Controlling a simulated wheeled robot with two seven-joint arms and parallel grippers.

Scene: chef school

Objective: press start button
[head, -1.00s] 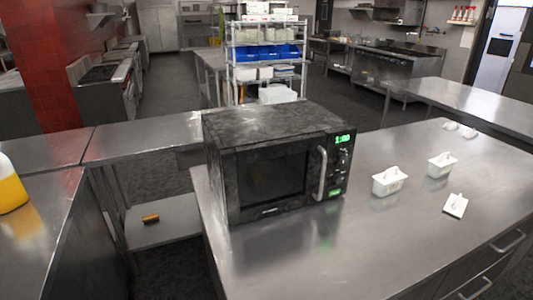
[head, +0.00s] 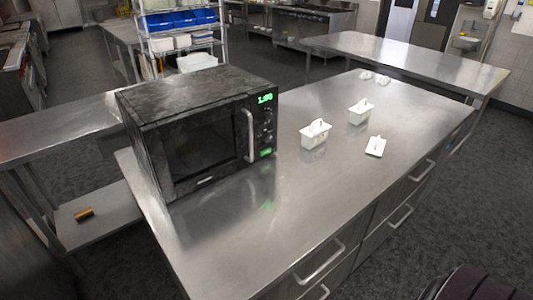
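A dark, mottled microwave (head: 199,97) stands on a steel counter (head: 225,240), with its door shut and a pale vertical handle (head: 250,135) at the door's right side. Its control panel is to the right of the handle. A green lit display (head: 265,98) is at the top of the panel, dark knobs or buttons sit below it, and a small green lit button (head: 266,152) is at the bottom. I cannot read a label on that button. Neither of my grippers is in view.
White lidded containers (head: 314,138) (head: 359,112) and a loose white lid (head: 376,146) lie right of the microwave. Drawers with bar handles (head: 320,263) face the front right. The counter before the microwave is clear. A shelf rack (head: 180,40) stands behind.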

